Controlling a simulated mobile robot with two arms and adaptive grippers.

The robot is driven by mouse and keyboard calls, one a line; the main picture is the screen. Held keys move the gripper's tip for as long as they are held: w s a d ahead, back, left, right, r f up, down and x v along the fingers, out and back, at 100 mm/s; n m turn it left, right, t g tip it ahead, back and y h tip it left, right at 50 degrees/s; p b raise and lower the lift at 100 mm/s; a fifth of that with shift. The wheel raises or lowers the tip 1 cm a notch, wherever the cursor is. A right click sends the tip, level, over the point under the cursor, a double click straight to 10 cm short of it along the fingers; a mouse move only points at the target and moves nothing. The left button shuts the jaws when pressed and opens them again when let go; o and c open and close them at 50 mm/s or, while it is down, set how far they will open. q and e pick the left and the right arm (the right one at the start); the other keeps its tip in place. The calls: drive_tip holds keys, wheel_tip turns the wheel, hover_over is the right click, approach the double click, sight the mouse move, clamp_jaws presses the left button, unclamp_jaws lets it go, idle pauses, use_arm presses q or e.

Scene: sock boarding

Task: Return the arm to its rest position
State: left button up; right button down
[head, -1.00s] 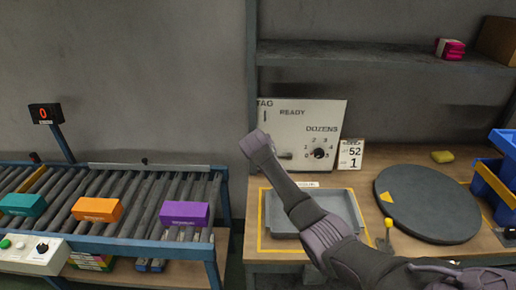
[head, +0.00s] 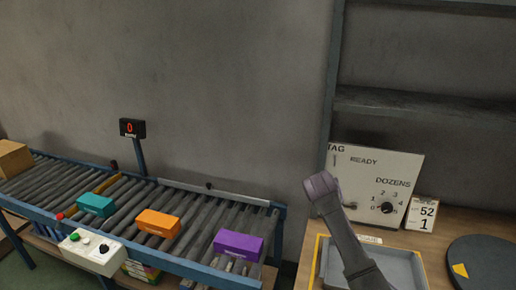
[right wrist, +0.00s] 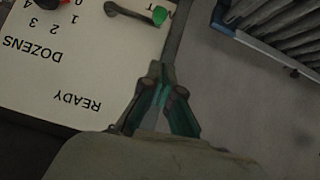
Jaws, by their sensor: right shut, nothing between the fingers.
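My right arm (head: 350,235) rises from the bottom of the head view, over the grey tray. Its upper end stands just left of the white panel marked READY and DOZENS (head: 370,180). The right gripper's fingers cannot be made out in the head view. In the right wrist view the right gripper (right wrist: 161,72) is shut and empty, its dark green fingers together. The panel (right wrist: 60,60) shows upside down there, left of the fingers, with a green-ended lever (right wrist: 158,15) at the top. My left gripper is not in view.
A roller conveyor (head: 190,222) at left carries teal (head: 96,205), orange (head: 158,223) and purple (head: 238,245) boxes. A counter display (head: 132,128) reads 0. The grey tray (head: 402,268), a number card (head: 422,212) and a dark round plate (head: 490,262) are on the bench. A dark shelf (head: 430,108) hangs above.

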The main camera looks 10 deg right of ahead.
drive_tip(key=s+a+f+n+y, duration=0.1)
drive_tip(key=s+a+f, duration=0.2)
drive_tip(key=s, duration=0.3)
drive_tip(key=s+a+f+n+g+y, duration=0.1)
drive_tip(key=s+a+f+n, duration=0.1)
drive_tip(key=s+a+f, duration=0.2)
drive_tip(key=s+a+f+n+g+y, duration=0.1)
drive_tip(key=s+a+f, duration=0.2)
drive_tip(key=s+f, duration=0.4)
drive_tip(key=shift+s+a+f, duration=0.1)
drive_tip(key=shift+s+a, duration=0.1)
drive_tip(key=shift+s, duration=1.3)
drive_tip(key=s+a+n+g+y, duration=0.15)
drive_tip(key=s+a, duration=0.25)
drive_tip(key=s, duration=0.8)
drive_tip(key=s+a+n+g+y, duration=0.1)
drive_tip(key=s+a+n+y, duration=0.15)
drive_tip(key=s, duration=1.05)
wheel_tip(320, 180, down, 27)
drive_tip(key=s+g+h, duration=0.1)
drive_tip(key=g, duration=0.1)
drive_tip(key=s+d+f, duration=0.2)
drive_tip(key=s+f, duration=1.3)
drive_tip(key=s, duration=0.1)
drive_tip(key=shift+s+f+g+b, duration=0.15)
drive_tip(key=shift+f+g+b, duration=0.1)
drive_tip(key=shift+g+b, duration=0.1)
